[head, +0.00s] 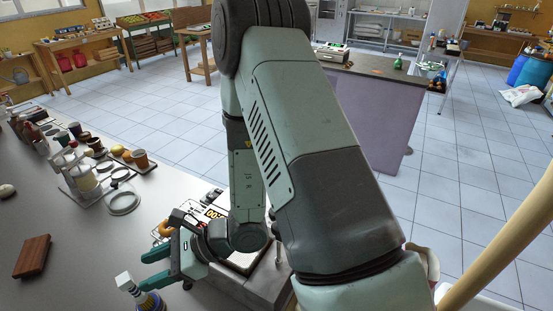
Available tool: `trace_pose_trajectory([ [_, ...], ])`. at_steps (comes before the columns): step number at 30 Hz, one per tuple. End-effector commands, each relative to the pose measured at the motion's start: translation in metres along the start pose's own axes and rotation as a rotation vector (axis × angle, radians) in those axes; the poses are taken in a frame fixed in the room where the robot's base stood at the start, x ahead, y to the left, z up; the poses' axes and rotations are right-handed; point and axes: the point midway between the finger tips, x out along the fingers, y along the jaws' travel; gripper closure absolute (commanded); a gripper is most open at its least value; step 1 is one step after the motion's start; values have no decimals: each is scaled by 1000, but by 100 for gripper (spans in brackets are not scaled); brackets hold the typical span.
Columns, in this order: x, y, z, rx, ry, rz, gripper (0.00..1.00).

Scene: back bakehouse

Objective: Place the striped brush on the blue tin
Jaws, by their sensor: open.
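My gripper (146,270) is at the lower left of centre, with its two teal fingers spread apart, pointing left, and nothing seen between them. Just below the fingers, at the bottom edge, stands a thing with a white blocky top and a blue, yellow-banded body (150,302). It is partly cut off by the frame, and I cannot tell whether it is the striped brush. I cannot make out the blue tin. My arm covers much of the middle of the view.
A grey counter fills the lower left, with a brown wooden block (33,256) and wide free room. An orange ring (165,229) lies behind my gripper, near a boxy device (250,287).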

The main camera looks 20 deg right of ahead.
Motion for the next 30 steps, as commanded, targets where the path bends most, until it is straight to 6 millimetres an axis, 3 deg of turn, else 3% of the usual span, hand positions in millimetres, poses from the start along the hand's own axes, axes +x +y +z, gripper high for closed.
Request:
trace_pose_trajectory([
  [6,-50,7,77,-399,28,175,50],
  [12,-112,31,122,-796,179,355,50],
  [21,-221,58,153,-1315,620,562,50],
  [27,-295,69,172,-1535,983,633,50],
  [30,-320,73,179,-1590,1117,649,50],
])
